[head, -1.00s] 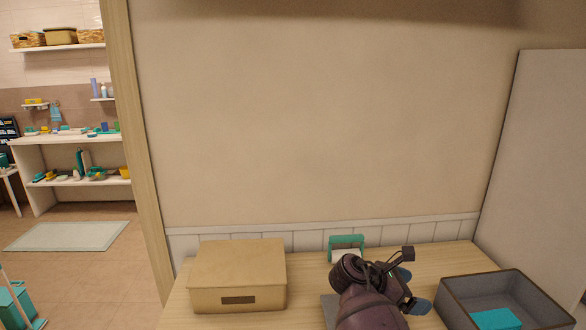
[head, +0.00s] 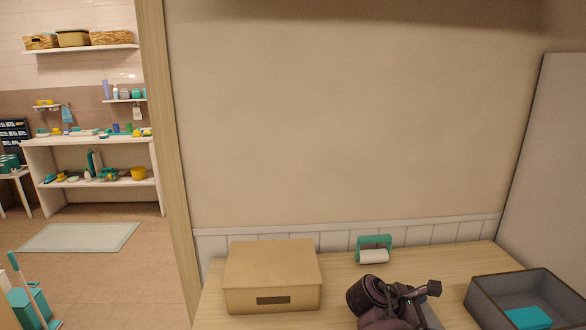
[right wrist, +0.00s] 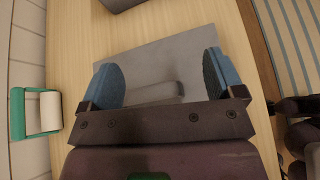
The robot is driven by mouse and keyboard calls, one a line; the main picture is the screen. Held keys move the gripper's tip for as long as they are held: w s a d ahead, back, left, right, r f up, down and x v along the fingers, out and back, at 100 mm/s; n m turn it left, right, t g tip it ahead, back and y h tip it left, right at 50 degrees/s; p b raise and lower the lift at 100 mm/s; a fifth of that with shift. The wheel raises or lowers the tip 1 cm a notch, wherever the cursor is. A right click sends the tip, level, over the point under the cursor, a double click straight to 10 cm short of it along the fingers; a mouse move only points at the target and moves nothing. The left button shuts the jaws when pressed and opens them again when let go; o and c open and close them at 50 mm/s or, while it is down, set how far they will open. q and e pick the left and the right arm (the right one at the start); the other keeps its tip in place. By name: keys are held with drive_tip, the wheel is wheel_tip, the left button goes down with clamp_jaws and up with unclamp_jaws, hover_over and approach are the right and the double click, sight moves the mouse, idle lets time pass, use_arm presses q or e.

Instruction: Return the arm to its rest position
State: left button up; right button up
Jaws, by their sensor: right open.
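My right gripper (right wrist: 160,76) is open in the right wrist view, its two blue-padded fingers spread wide with nothing held between them. Below the fingers a flat grey panel (right wrist: 180,52) lies on the wooden tabletop, with a raised grey bar (right wrist: 160,93) on it, partly hidden by the gripper body. In the head view my dark purple right arm (head: 390,305) is at the lower right over the table, and it hides its own fingers and most of the panel. My left gripper is not in view.
A closed tan box (head: 272,272) stands left on the table (head: 340,290). A teal roll holder (head: 374,242) stands at the back by the wall. A grey bin (head: 490,298) with a teal item (head: 528,317) inside stands right of my arm.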

drive_tip(key=s+f+m+y, duration=0.1)
drive_tip(key=s+f, duration=0.1)
drive_tip(key=s+d+f+m+y, duration=0.1)
drive_tip(key=s+f, duration=0.1)
drive_tip(key=s, duration=0.1)
drive_tip(key=s+d+f+m, duration=0.1)
drive_tip(key=s+f+m, duration=0.1)
drive_tip(key=shift+s+d+y, duration=0.25)
drive_tip(key=shift+s+y, duration=0.1)
drive_tip(key=shift+y, duration=0.05)
drive_tip(key=s+a+m+t+y, duration=0.3)
drive_tip(key=s+m+y, duration=0.75)
drive_tip(key=s, duration=1.45)
drive_tip(key=w+f+m+t+h, duration=0.1)
drive_tip(key=w+f+t, duration=0.6)
drive_tip(key=f, duration=0.3)
drive_tip(key=shift+w+a+t, duration=0.25)
drive_tip(key=shift+a+t, duration=0.05)
drive_tip(key=shift+a, duration=0.1)
drive_tip(key=shift+m+h, duration=0.25)
